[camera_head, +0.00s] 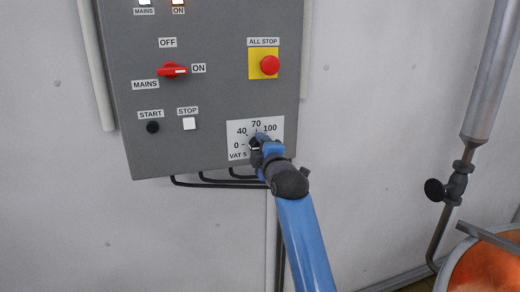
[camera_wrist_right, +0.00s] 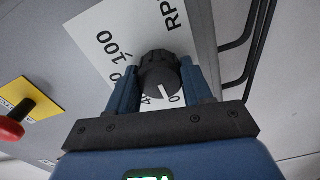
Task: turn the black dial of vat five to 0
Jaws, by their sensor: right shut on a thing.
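The black dial (camera_head: 253,143) of vat five sits on a white scale plate marked 0, 40, 70 and 100, at the lower right of the grey control box. My right gripper (camera_head: 260,145) reaches it from the lower right and partly covers it. In the right wrist view the ribbed dial (camera_wrist_right: 159,72) stands between the two blue fingers of the right gripper (camera_wrist_right: 159,84), which is shut on it. The white line on its face points down and slightly right, close to the 0 figure. My left gripper is not in view.
On the same box are a red mains switch (camera_head: 172,70), a black start button (camera_head: 152,127), a white stop button (camera_head: 189,123) and a red all-stop button (camera_head: 270,65). Cables run below the box. A steel pipe with a valve (camera_head: 446,189) and a copper vat (camera_head: 485,268) stand at right.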

